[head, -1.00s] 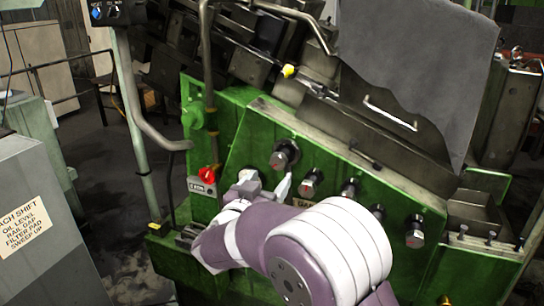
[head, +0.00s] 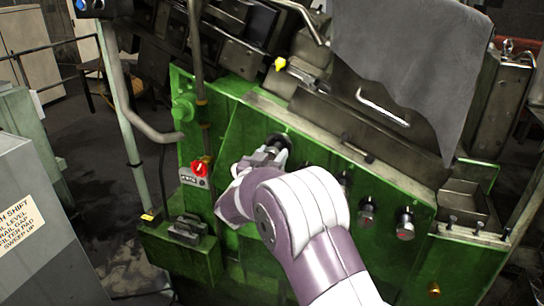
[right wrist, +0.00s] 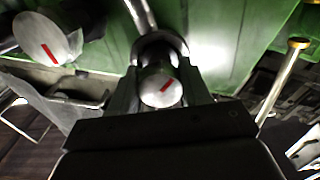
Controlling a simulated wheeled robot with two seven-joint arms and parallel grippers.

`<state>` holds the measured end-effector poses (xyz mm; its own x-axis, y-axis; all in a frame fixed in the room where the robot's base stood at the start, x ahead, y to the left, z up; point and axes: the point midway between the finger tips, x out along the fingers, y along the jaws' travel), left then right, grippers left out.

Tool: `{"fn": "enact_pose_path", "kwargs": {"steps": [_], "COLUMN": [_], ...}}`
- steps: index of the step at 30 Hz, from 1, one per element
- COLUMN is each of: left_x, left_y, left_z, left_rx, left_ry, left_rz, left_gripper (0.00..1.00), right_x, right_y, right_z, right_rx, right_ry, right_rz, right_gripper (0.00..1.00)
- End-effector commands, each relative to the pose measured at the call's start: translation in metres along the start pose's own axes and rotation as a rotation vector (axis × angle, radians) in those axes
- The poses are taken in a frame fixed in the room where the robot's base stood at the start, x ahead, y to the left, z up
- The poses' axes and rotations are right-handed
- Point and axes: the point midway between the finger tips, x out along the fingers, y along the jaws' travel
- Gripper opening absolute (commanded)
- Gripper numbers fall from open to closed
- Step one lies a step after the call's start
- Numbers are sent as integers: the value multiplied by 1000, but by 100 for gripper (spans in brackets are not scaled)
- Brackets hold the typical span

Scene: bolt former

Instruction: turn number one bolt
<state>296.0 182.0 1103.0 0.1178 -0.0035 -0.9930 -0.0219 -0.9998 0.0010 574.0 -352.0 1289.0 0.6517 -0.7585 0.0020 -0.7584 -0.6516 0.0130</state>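The leftmost bolt (head: 279,142) of the row is on the sloping green panel (head: 240,130). My right gripper (head: 268,156) is at this bolt. A neighbouring bolt (right wrist: 45,38) with a red mark is in the right wrist view. My left gripper is not in view.
A red knob (head: 201,167) and a pipe (head: 197,80) are left of my gripper. A grey cloth (head: 410,70) hangs above the panel, near a metal handle (head: 384,108). A grey cabinet (head: 40,225) stands at the left, with open floor behind it.

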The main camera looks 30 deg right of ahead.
Motion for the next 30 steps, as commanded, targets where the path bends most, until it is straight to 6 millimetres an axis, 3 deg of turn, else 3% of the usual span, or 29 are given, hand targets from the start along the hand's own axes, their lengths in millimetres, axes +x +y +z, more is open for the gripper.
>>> {"fn": "enact_pose_path", "kwargs": {"steps": [5, 12, 23, 24, 26, 30], "left_x": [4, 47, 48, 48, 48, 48], "left_y": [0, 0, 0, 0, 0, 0], "left_z": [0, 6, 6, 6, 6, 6], "left_rx": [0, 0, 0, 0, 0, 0], "left_ry": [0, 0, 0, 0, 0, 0], "left_rz": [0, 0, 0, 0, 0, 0], "left_gripper": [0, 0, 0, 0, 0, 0], "right_x": [0, 0, 0, 0, 0, 0], "right_y": [1, 0, 0, 0, 0, 0], "right_z": [5, 12, 6, 6, 6, 4], "right_rx": [10, 313, 394, 394, 393, 395], "right_ry": [-5, -4, -11, -11, -10, -7], "right_rz": [3, 3, 4, 4, 4, 4], "right_gripper": [16, 16, 16, 53, 72, 72]}}
